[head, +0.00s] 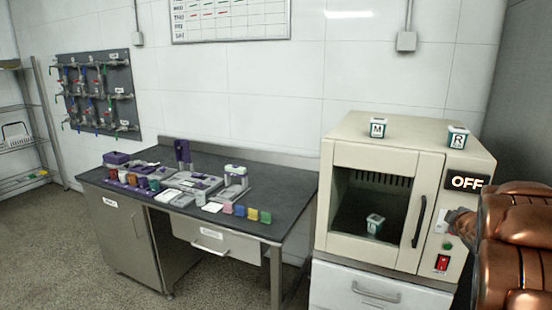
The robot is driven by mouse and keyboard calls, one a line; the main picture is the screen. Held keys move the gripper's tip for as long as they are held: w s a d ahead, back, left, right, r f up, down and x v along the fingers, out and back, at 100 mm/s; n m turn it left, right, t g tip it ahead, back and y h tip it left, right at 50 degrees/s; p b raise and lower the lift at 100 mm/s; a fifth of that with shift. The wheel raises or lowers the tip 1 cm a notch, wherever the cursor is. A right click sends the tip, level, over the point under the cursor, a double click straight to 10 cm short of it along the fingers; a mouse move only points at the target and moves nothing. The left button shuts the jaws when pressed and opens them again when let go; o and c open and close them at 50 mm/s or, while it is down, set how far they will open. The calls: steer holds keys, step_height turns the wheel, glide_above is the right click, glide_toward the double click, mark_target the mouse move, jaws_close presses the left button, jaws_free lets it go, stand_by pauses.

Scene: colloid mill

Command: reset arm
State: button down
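My arm, copper-coloured, reaches in from the right edge of the head view. The end of my gripper (456,216) is small, dark and partly hidden behind the arm. It appears in front of the control panel of the beige oven-like machine (350,155), below the OFF display (467,182). I cannot tell whether it touches the panel, or whether its fingers are open or shut. A green button (447,246) and a red switch (442,263) show below it.
Labelled containers M (378,127) and R (458,137) stand on the machine; another small container (374,223) shows behind its window. A dark workbench (285,200) with several coloured blocks and devices stands left. Open floor (60,265) lies at the lower left.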

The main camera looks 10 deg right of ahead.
steer(key=s+a+f+m+g+y+p, duration=0.1)
steer(key=s+a+f+m+g+y, duration=0.2)
steer(key=s+a, duration=1.6)
steer(key=s+a+f+m+g+y+p, duration=0.1)
steer(key=s+a+f+m+g+y, duration=0.1)
steer(key=s+a+m+g, duration=0.4)
steer(key=s+a+f+g, duration=0.1)
steer(key=s+a+g, duration=0.4)
steer(key=s+a, duration=0.9)
steer(key=shift+s+a+m+y+p, duration=0.25)
steer(key=shift+s+m+y+p, duration=0.15)
steer(key=shift+s, duration=0.6)
steer(key=shift+d, duration=0.2)
